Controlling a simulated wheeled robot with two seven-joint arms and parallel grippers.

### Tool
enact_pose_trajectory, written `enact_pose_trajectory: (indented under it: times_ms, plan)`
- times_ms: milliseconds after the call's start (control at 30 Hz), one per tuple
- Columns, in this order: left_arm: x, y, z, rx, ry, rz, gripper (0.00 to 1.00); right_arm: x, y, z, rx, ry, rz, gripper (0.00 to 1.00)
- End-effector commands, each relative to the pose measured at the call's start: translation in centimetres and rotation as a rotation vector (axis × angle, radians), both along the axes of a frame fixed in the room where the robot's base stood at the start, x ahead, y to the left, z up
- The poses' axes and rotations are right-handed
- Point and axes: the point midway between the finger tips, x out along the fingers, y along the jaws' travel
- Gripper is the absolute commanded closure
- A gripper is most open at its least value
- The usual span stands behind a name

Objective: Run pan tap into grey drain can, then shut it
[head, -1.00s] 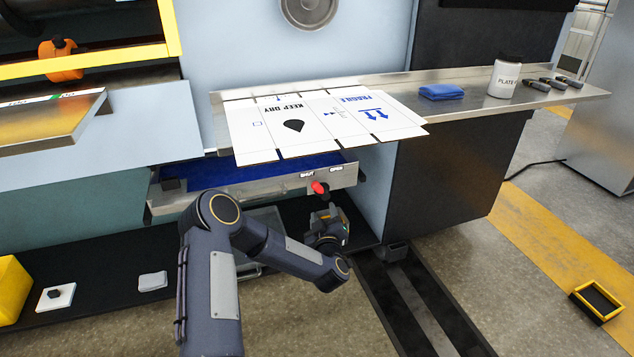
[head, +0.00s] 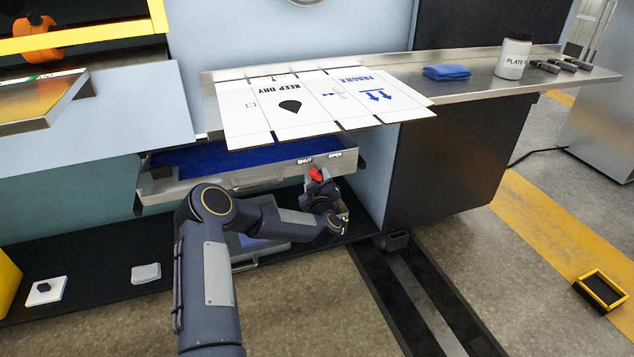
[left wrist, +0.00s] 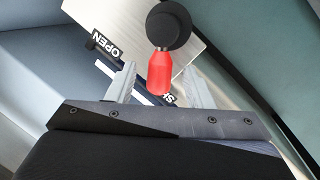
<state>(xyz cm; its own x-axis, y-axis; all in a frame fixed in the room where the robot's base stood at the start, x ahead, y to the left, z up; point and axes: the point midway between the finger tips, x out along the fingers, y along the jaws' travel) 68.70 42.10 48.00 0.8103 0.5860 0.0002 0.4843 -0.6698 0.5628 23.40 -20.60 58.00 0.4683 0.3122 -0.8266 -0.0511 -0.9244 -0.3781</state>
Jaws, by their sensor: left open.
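The pan (head: 215,182), a metal tray with blue ink in it, sits under the press. On its front are SHUT and OPEN labels and the tap's red handle (head: 315,174), nearer the SHUT label. My left gripper (head: 319,186) is at the tap. In the left wrist view the red handle (left wrist: 160,73) hangs from a black knob between the open fingertips (left wrist: 157,85); I cannot tell whether they touch it. The grey drain can (head: 282,232) stands below the pan, partly behind my left arm, with some blue showing at it. My right gripper is out of view.
A flat white carton (head: 300,104) overhangs the metal shelf above the pan. A blue cloth (head: 446,72), a white PLATE pot (head: 513,58) and dark tools lie farther right. A yellow-rimmed tray (head: 601,291) is on the floor at right.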

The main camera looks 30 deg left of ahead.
Motion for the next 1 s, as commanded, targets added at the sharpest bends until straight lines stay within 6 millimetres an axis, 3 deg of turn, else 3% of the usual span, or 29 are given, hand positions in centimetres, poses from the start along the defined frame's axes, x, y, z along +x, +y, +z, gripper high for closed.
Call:
enact_pose_trajectory:
  times_ms: [100,467,767,1000]
  plan:
    - [0.0,0.0,0.0,0.000,0.000,0.000,0.53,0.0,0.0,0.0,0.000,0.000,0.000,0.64]
    - [0.0,0.0,0.0,0.000,0.000,0.000,1.00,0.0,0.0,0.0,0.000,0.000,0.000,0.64]
    - [0.0,-0.1,0.1,0.006,0.008,-0.001,1.00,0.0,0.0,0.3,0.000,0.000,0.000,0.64]
    - [0.2,0.0,0.7,0.063,0.073,-0.002,1.00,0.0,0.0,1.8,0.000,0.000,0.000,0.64]
